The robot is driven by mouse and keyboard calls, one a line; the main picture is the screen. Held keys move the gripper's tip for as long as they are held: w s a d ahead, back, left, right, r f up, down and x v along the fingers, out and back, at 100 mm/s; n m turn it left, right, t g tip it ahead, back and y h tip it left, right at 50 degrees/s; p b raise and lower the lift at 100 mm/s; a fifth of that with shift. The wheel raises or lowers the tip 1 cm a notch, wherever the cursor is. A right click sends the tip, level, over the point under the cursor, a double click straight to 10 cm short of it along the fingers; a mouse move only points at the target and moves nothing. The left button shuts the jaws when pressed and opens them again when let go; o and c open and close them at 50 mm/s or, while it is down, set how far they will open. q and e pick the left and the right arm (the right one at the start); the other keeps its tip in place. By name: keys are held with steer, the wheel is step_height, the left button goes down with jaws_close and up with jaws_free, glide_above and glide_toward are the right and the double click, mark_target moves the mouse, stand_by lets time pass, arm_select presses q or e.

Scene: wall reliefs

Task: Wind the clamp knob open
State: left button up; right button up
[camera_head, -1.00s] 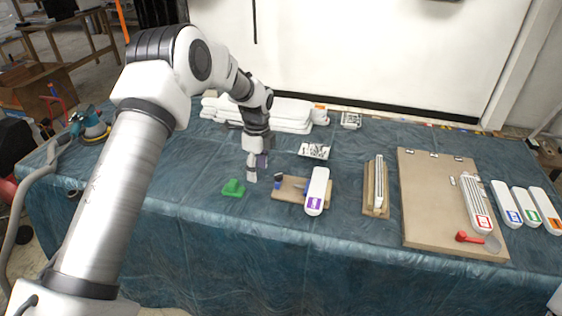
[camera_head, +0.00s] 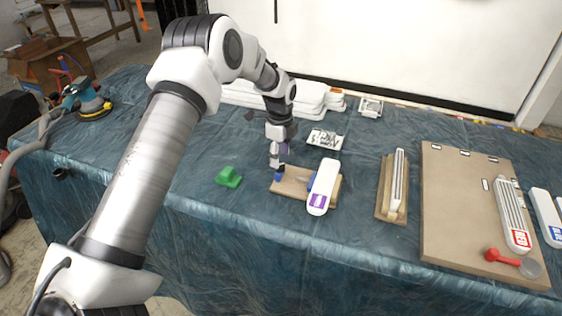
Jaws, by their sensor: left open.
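The small wooden board (camera_head: 291,188) lies on the blue-covered table and carries a clamp with a small blue knob (camera_head: 279,177) at its left end. A white relief piece with a purple label (camera_head: 321,188) lies across the board's right part. My left gripper (camera_head: 276,165) points down at the board's left end, right at the blue knob. It is open; whether its fingers touch the knob is too small to tell. The gripper partly hides the knob and clamp. My right gripper is not in view.
A green block (camera_head: 228,177) lies left of the board. A tray of small parts (camera_head: 325,139) is behind it. White slabs (camera_head: 303,98) are stacked at the back. A narrow wooden holder (camera_head: 387,213) and a large brown board (camera_head: 460,245) stand right. The table front is clear.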

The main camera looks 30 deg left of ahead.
arm_select(q)
step_height(320, 180, down, 3)
steer(key=shift+s+r, duration=0.1)
steer(key=shift+r, duration=0.1)
steer(key=shift+w+f, duration=0.2)
steer(key=shift+f, duration=0.25)
steer(key=shift+s+r, duration=0.1)
steer(key=c, duration=0.4)
jaws_close()
steer(key=shift+n+p, duration=0.3)
steer(key=shift+n, duration=0.2)
